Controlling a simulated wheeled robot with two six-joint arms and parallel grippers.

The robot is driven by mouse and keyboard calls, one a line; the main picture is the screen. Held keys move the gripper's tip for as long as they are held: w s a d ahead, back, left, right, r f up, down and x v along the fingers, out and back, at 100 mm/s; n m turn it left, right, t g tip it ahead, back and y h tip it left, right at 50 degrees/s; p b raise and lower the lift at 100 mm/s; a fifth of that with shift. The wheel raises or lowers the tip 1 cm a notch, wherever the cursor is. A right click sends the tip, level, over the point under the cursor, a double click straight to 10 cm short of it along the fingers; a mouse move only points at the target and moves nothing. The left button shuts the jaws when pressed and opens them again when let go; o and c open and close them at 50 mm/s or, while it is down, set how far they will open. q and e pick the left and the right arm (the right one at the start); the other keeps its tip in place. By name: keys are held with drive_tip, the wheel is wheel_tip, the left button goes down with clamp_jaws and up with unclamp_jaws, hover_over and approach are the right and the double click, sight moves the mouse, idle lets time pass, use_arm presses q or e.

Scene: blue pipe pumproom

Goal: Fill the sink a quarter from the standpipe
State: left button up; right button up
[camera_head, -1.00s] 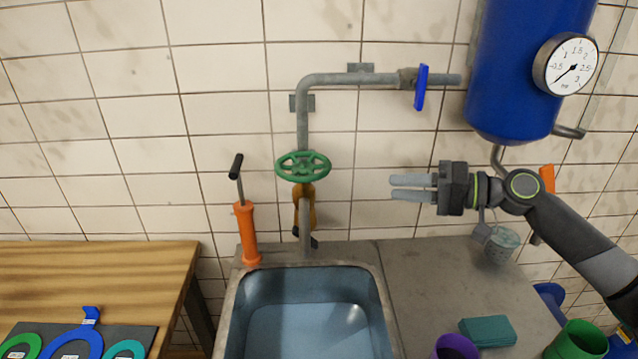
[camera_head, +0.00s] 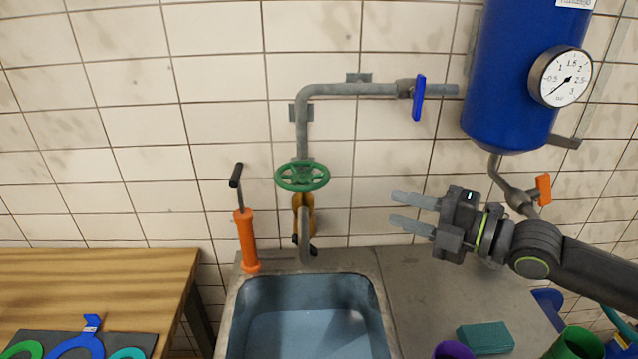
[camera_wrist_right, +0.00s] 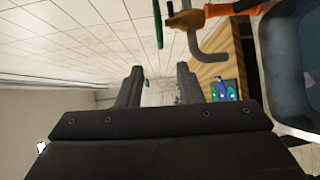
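The grey standpipe (camera_head: 303,130) runs up the tiled wall, with a green handwheel (camera_head: 302,176) and a brass valve body (camera_head: 304,212) below it. Its spout (camera_head: 306,250) points down at the back of the sink (camera_head: 233,303). A flat pale-blue surface shows low in the basin; I cannot tell water from bare floor. I see no stream at the spout. My right gripper (camera_head: 414,212) is open and empty, right of the handwheel and apart from it. In the right wrist view, the handwheel (camera_wrist_right: 157,24) and spout (camera_wrist_right: 211,57) show beyond the spread fingers (camera_wrist_right: 159,88). My left gripper is out of view.
A blue lever (camera_head: 419,98) sits on the upper pipe. A blue tank (camera_head: 520,85) with a gauge (camera_head: 560,77) hangs right. An orange hand pump (camera_head: 246,240) stands left of the spout. A teal block (camera_head: 486,338) and purple cup (camera_head: 453,350) sit on the counter (camera_head: 415,285).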

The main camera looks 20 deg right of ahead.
sight(322, 186)
drive_tip(key=p+x, duration=0.3)
drive_tip(key=x, duration=1.2)
drive_tip(key=shift+w+a+r, duration=0.1)
drive_tip(key=shift+w+a, duration=0.15)
drive_tip(key=shift+p+x, duration=0.5)
drive_tip(key=shift+x, duration=0.35)
drive_tip(key=shift+c, duration=0.3)
clamp_jaws()
